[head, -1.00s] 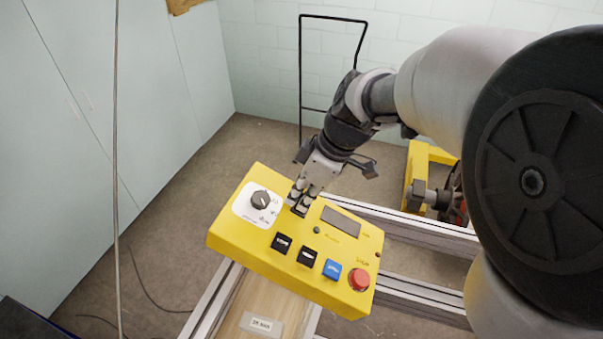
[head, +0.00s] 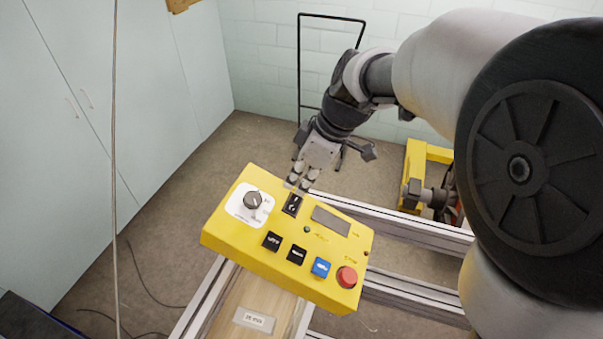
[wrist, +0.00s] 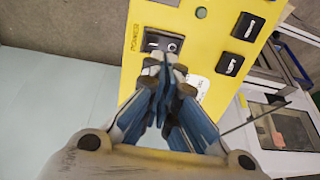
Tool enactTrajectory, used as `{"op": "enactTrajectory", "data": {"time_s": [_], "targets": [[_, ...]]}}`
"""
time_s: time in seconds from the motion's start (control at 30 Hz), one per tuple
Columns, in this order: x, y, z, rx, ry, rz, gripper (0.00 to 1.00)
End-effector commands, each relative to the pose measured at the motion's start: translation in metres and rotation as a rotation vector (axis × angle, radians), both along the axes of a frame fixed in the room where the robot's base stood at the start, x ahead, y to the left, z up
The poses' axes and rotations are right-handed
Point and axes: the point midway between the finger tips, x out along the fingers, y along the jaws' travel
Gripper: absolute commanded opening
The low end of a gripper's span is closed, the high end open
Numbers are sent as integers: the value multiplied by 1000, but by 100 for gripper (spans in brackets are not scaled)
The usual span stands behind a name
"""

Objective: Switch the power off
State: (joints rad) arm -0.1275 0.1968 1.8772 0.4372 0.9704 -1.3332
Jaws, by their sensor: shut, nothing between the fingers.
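The yellow control box (head: 225,226) sits in the middle of the head view, tilted. Its black power rocker switch (head: 292,204) is on the upper part of the face, between the knob and the display. In the wrist view the switch (wrist: 163,42) shows beside the word POWER, partly hidden by the fingertips. My gripper (head: 301,182) is shut and empty. Its fingertips are just beyond the switch in the head view; whether they touch the box I cannot tell. In the wrist view the closed fingers (wrist: 163,72) point at the switch.
The box also carries a rotary knob (head: 252,200), a display (head: 331,220), two black buttons (head: 273,241), a blue button (head: 320,267) and a red stop button (head: 347,277). Aluminium rails (head: 405,222) run behind and below it. A thin cord (head: 114,150) hangs at left.

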Motion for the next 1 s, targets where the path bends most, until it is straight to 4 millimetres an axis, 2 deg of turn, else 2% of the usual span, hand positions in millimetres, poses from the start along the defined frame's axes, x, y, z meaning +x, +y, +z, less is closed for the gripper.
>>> {"op": "enactTrajectory", "data": {"time_s": [0.03, 0.2, 0.4, 0.6, 1.0], "targets": [[-2, -5, 15, 1, -7, -1, 0], [-10, -18, 49, 0, -6, -3, 0], [-18, -28, 79, 0, -3, -2, 0], [-21, -32, 90, 0, -1, -1, 0], [-21, -32, 90, 0, 0, 0, 0]]}}
